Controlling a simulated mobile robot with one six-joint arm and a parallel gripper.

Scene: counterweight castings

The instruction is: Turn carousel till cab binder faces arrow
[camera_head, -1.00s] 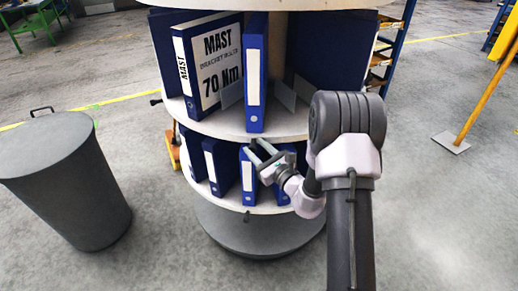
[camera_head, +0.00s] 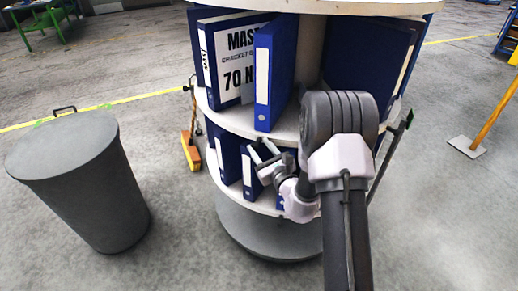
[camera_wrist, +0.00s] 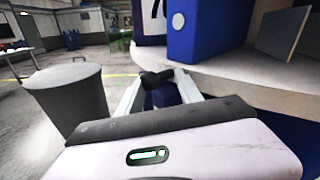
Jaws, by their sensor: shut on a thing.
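The carousel (camera_head: 243,125) is a round, pale-shelved stand of blue binders. On its upper shelf, a binder marked MAST, 70 Nm (camera_head: 222,60) stands left of a binder with a blank spine label (camera_head: 263,75). I see no spine that reads cab and no arrow. My gripper (camera_head: 262,148) is at the front of the carousel, just below the upper shelf's rim. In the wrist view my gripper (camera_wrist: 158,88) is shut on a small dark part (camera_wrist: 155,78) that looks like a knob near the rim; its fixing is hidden.
A grey lidded bin (camera_head: 78,185) stands at the left, apart from the carousel. A broom (camera_head: 190,150) stands close at the carousel's left. A yellow post (camera_head: 492,115) is at the right.

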